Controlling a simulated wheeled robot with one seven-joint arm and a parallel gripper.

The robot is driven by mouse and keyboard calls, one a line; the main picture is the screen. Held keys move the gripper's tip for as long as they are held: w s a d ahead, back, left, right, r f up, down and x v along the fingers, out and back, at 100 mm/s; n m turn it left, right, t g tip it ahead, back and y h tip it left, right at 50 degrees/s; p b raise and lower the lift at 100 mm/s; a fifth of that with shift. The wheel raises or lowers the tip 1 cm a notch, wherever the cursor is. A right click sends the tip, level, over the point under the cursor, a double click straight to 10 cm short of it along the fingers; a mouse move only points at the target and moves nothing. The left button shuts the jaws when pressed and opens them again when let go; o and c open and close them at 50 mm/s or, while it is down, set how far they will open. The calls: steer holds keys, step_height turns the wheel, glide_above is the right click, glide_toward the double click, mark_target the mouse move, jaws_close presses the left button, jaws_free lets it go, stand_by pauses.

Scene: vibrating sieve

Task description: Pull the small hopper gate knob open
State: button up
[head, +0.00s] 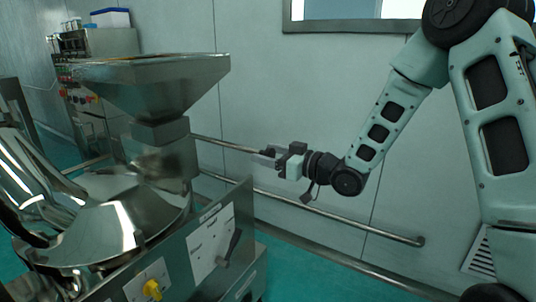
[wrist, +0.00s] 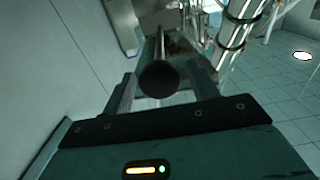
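The small hopper (head: 150,85) is a steel funnel on a square neck above the sieve, at the left of the head view. A thin metal rod (head: 225,144) runs from its neck toward my gripper (head: 275,156). The rod's dark round knob (wrist: 158,79) faces the camera in the wrist view. My gripper, also in the wrist view (wrist: 162,80), is open. Its two fingers stand either side of the knob, with gaps showing on both sides. In the head view the knob is small and partly hidden at the gripper.
The sieve's round steel lid (head: 95,225) and its control cabinet (head: 215,245) stand below the hopper. A wall rail (head: 340,213) runs low behind my gripper. Another machine (head: 105,45) stands at the back left. The floor right of the cabinet is clear.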

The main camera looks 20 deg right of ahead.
steer(key=p+v, duration=1)
steer(key=v, duration=0.7)
steer(key=shift+s+d+p, duration=0.15)
steer(key=shift+p, duration=0.25)
stand_by(0.3)
